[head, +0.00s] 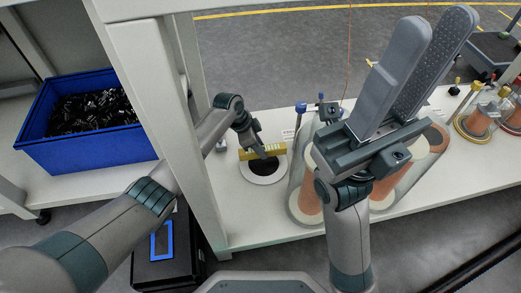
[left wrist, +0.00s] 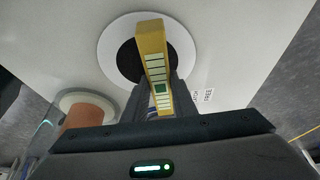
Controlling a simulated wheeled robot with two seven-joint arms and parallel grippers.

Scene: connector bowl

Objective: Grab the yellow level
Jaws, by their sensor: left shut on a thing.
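The yellow level (head: 248,153) is a short bar with pale windows along its side. My left gripper (head: 262,152) is shut on it, over a round white plate with a dark centre (head: 263,179). In the left wrist view, the level (left wrist: 151,38) sits between the fingers of my left gripper (left wrist: 157,95), and the plate (left wrist: 110,45) shows behind it. I cannot tell how high the level is above the plate. My right gripper (head: 433,32) is raised at the right, open and empty, with a gap between its two long grey fingers.
A blue bin (head: 85,150) of small black parts stands on the left shelf. A white post (head: 170,110) rises close beside my left arm. Clear cylinders with orange cores (head: 306,200) stand right of the plate, partly behind my right gripper. More stand farther right (head: 480,122).

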